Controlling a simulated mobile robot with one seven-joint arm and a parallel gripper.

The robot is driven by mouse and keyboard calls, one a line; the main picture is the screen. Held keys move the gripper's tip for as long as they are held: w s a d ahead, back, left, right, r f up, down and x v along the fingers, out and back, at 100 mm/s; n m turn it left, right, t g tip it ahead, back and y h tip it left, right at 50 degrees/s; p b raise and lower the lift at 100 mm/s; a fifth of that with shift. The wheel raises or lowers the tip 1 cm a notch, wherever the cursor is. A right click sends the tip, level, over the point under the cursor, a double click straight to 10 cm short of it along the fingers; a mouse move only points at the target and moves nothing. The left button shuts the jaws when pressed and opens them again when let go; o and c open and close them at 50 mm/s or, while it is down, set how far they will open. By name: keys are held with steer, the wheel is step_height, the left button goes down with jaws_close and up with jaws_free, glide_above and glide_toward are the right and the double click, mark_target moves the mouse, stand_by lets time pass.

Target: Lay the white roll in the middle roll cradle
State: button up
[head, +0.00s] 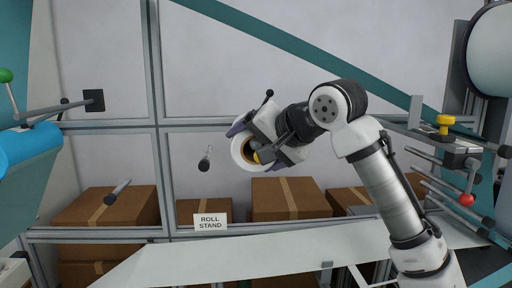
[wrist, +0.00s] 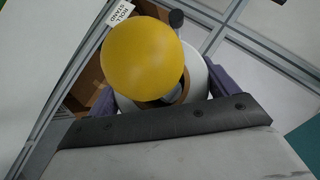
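The white roll (head: 238,154) has a brown core and is seen nearly end-on in the head view, by my gripper. A dark tip and a yellow ball (head: 257,157) overlap its core. In the wrist view the roll (wrist: 196,72) lies between the purple fingers of my gripper (wrist: 162,95), with one finger at each side. I cannot tell whether the fingers press on it or whether a peg runs through its core. The large yellow ball (wrist: 144,58) hides much of the roll there. I cannot make out the middle roll cradle in either view.
A sign reading ROLL STAND (head: 210,222) hangs on the grey frame. Dark-tipped pegs (head: 205,160) stick out left of the roll. Brown boxes (head: 290,198) stand behind. A pale slanted panel (head: 270,258) crosses below. Rods and a red knob (head: 466,199) stand at right.

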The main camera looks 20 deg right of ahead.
steer(key=c, duration=0.5)
steer(key=o, duration=0.5)
steer(key=c, duration=0.4)
steer(key=shift+s+r, duration=0.15)
steer(key=shift+r, duration=0.55)
